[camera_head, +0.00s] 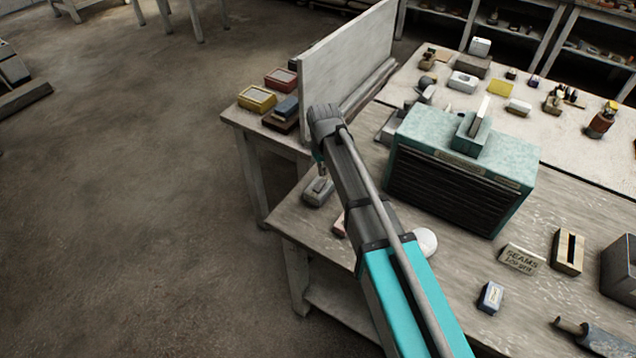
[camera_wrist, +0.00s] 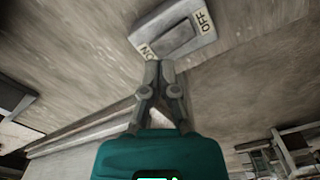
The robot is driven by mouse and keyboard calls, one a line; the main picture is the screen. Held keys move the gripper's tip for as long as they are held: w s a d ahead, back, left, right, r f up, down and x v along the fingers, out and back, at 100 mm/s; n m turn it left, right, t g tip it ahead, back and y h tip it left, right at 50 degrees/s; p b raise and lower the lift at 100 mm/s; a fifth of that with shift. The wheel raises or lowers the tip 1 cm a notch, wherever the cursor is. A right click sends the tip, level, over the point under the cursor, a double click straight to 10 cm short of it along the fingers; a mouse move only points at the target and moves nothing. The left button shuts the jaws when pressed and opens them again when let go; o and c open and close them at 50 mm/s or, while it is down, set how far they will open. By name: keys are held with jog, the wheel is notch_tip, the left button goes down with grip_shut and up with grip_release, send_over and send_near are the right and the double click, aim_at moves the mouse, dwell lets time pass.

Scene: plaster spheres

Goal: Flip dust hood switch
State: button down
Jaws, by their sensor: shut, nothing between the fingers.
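The switch is a grey block with a dark rocker between an ON label and an OFF label. It is in the upper middle of the wrist view (camera_wrist: 177,36) and near the left edge of the table in the head view (camera_head: 318,192). My gripper (camera_wrist: 159,66) is shut and empty, its fingertips together at the ON end, overlapping that label's edge. I cannot tell whether they touch, nor which way the rocker is tilted. In the head view, the gripper (camera_head: 321,172) is small and partly hidden by my wrist. A teal box with a dark slatted front (camera_head: 462,165) looks like the dust hood.
An upright pale panel (camera_head: 348,60) stands behind my wrist. A white ball (camera_head: 425,242) is beside my arm. A SEAMS block (camera_head: 522,258), a slotted block (camera_head: 568,252) and a small blue block (camera_head: 491,297) lie at right. Yellow and red boxes (camera_head: 257,99) sit at the far left.

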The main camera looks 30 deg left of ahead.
aim_at(323, 180)
jog(key=shift+f+b, duration=1.55)
jog(key=shift+b, duration=0.05)
dwell(1.6)
jog(key=shift+r, duration=0.1)
jog(key=shift+r+p, duration=3.45)
jog(key=shift+p, duration=0.1)
